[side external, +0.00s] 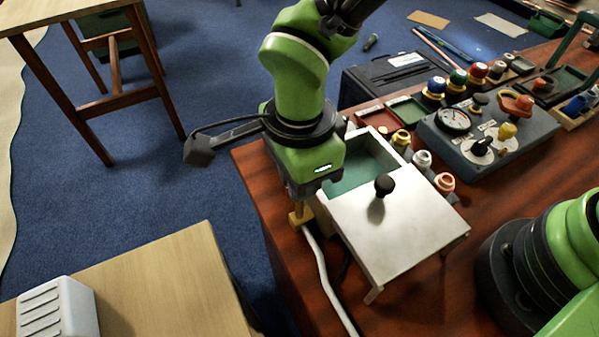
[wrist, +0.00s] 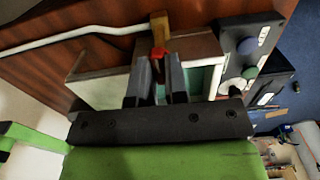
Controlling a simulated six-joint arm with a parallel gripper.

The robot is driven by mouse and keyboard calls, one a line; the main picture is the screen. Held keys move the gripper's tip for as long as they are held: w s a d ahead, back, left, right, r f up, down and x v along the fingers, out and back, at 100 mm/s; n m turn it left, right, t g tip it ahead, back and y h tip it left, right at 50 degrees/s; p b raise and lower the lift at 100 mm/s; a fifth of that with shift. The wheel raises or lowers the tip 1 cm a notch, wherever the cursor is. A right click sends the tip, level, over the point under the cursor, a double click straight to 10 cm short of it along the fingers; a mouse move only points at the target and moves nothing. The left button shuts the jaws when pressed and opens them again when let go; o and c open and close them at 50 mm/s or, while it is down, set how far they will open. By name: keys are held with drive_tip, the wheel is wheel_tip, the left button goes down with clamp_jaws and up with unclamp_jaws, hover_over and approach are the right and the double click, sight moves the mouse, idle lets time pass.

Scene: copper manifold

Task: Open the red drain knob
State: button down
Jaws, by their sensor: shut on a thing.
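The red drain knob (wrist: 158,53) shows in the wrist view between my fingertips, in front of a brass fitting (wrist: 159,22). My gripper (wrist: 159,70) is shut on the red knob, with one dark finger on each side of it. In the side view my gripper (side external: 301,192) points down at the left wall of a box with a white lid (side external: 405,235). The brass fitting (side external: 300,217) is just below it there. The red knob is hidden in the side view, so its turn angle cannot be read.
A white hose (side external: 322,270) runs from the fitting along the brown table (side external: 285,275). The box lid has a black knob (side external: 384,185) and leaves a green interior (side external: 360,165) partly open. Coloured fittings and a grey gauge panel (side external: 540,130) stand to the right.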

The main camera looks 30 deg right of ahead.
idle(0.3)
drive_tip(key=c, duration=1.1)
unclamp_jaws()
drive_tip(key=shift+c, duration=0.2)
wheel_tip(320, 180, up, 10)
